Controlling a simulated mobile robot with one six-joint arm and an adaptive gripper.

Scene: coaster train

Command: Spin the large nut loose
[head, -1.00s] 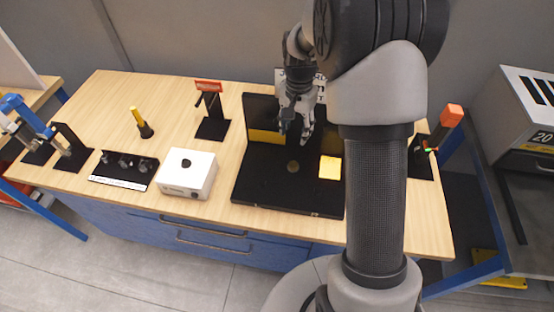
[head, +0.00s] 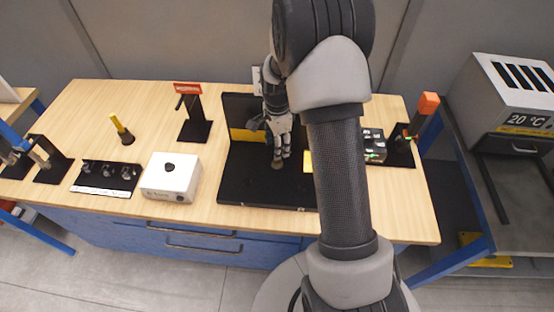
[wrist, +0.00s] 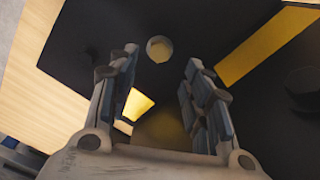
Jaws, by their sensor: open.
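A small brass-coloured round or hex piece (head: 277,165), which may be the nut, sits on the black board (head: 240,190). In the wrist view this piece (wrist: 159,48) lies just beyond and between the fingertips. My gripper (head: 279,157) is over it, pointing down; in the wrist view my gripper (wrist: 162,60) is open, with the fingers apart. A blurred brownish shape (wrist: 165,130) shows between the finger bases; I cannot tell what it is. A dark hexagonal shape (wrist: 303,82) is at the right edge.
A red-topped stand (head: 192,115) is behind. The wooden table (head: 85,115) has free room at back left.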

